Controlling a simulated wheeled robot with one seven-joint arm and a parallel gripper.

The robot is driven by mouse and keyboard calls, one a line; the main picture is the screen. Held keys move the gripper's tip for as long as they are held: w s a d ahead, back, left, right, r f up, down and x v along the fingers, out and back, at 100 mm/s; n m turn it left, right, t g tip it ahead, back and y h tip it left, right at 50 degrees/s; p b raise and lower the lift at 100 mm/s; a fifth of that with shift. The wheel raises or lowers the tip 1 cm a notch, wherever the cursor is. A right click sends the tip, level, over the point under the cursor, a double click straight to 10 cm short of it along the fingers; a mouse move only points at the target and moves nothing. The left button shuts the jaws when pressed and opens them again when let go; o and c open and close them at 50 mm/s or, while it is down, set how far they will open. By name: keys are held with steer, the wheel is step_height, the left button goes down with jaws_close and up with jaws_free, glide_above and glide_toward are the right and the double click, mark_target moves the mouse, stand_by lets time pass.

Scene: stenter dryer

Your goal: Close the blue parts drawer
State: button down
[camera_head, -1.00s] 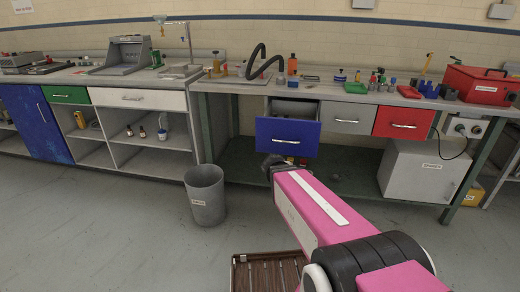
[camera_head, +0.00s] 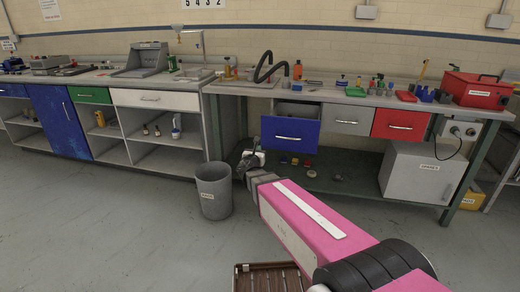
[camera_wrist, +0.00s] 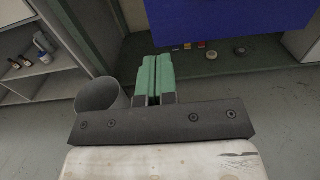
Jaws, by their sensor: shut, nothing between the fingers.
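The blue parts drawer (camera_head: 290,134) hangs under the workbench and is pulled out, with its open top showing behind the blue front and silver handle. In the wrist view the lower part of its blue front (camera_wrist: 225,18) fills the upper right; its handle is out of that view. My gripper (camera_head: 247,160) is in front of the bench, below and left of the drawer front, apart from it. In the wrist view its green fingertips (camera_wrist: 155,72) are together and empty, pointing toward the space just left of and below the drawer front.
A grey drawer (camera_head: 346,120) and a red drawer (camera_head: 400,125) sit right of the blue one. A grey bin (camera_head: 214,192) stands on the floor at left. A slatted brown thing (camera_head: 270,278) is on the floor near me. The bench's green leg (camera_head: 212,125) is left of the drawer.

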mark_target(265, 137)
steer(key=x, duration=1.2)
steer(key=shift+w+d, duration=0.1)
steer(key=shift+w, duration=0.1)
steer(key=shift+w, duration=0.15)
